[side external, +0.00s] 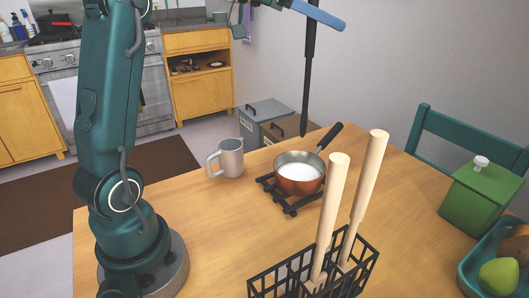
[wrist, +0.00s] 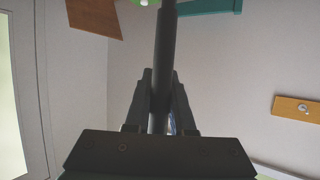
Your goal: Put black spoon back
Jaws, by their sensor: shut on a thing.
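The black spoon (side external: 309,75) hangs nearly upright, long end down, in the air above the table near the saucepan. In the wrist view its dark shaft (wrist: 165,45) runs up from between the fingers. My gripper (wrist: 162,82) is shut on the spoon; in the side view it is at the top edge and mostly cut off. A black wire utensil holder (side external: 366,262) stands at the front of the table, with two pale wooden-handled utensils (side external: 332,200) leaning up out of it. The spoon is behind the holder in the picture, apart from it.
A copper saucepan (side external: 298,184) with white contents sits on a black trivet (side external: 290,208). A grey mug (side external: 230,158) stands to its left. A green box (side external: 480,199) and a teal fruit bowl (side external: 470,276) are at right. A teal chair (side external: 460,130) stands behind the table.

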